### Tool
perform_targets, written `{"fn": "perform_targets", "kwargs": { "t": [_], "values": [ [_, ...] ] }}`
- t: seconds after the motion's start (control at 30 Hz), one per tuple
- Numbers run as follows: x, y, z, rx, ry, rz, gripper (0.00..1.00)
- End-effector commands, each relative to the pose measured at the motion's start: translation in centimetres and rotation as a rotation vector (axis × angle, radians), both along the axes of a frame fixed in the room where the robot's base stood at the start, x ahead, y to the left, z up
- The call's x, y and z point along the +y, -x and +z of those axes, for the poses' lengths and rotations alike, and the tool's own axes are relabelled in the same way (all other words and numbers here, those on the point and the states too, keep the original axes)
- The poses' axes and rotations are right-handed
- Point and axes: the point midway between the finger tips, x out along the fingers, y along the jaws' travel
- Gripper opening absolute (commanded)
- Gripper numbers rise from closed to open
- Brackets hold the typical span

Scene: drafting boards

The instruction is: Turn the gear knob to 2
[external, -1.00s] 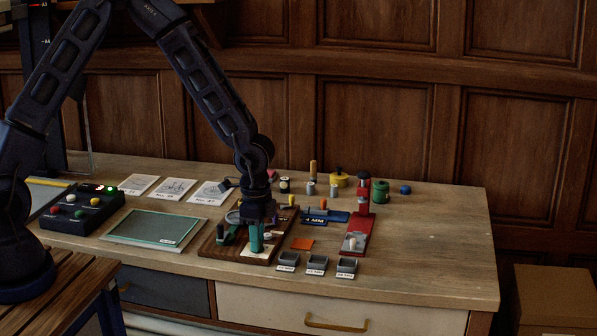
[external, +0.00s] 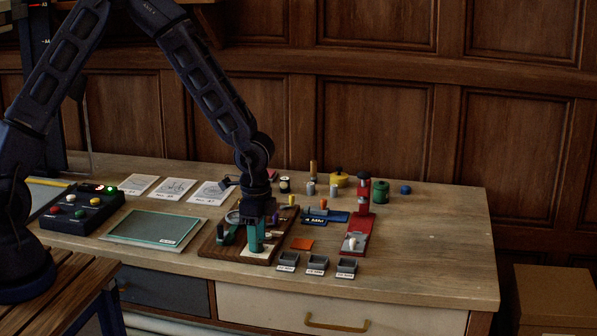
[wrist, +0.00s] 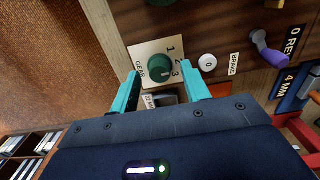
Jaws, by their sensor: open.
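The gear knob (wrist: 159,68) is round and dark green, on a cream plate (wrist: 145,50) marked GEAR, 1, 2 and 3. In the wrist view it lies between the two teal fingers of my gripper (wrist: 163,71), with gaps visible on both sides. The gripper is open. The direction of the knob's pointer is too small to tell surely. In the external view my gripper (external: 254,246) is low over the wooden board (external: 213,247), above the cream plate (external: 262,259); the knob itself is hidden behind the fingers there.
A white brake button (wrist: 207,62) and a purple-handled lever (wrist: 269,50) are close right of the knob in the wrist view. Several small grey trays (external: 317,263) stand at the desk's front. A red device (external: 357,238) is to the right. The desk's right end is clear.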

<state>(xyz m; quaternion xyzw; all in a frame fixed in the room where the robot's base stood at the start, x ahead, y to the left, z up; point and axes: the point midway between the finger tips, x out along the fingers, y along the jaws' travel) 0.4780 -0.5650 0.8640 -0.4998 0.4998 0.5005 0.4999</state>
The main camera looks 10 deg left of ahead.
Motion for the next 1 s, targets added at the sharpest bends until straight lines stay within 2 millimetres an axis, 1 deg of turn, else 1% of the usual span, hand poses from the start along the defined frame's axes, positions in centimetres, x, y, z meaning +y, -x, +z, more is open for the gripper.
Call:
{"fn": "perform_targets", "kwargs": {
  "t": [0.17,0.4,0.6,0.77,1.0],
  "values": [
    [0.0,-0.1,2.5,-0.003,0.003,0.001,0.47],
    [0.0,-0.1,6.9,-0.003,0.002,0.001,0.47],
    [0.0,-0.1,9.4,-0.002,0.002,0.001,0.47],
    [0.0,0.0,10.2,-0.001,0.000,-0.001,0.47],
    [0.0,0.0,10.3,0.000,0.000,-0.001,0.47]
  ]
}}
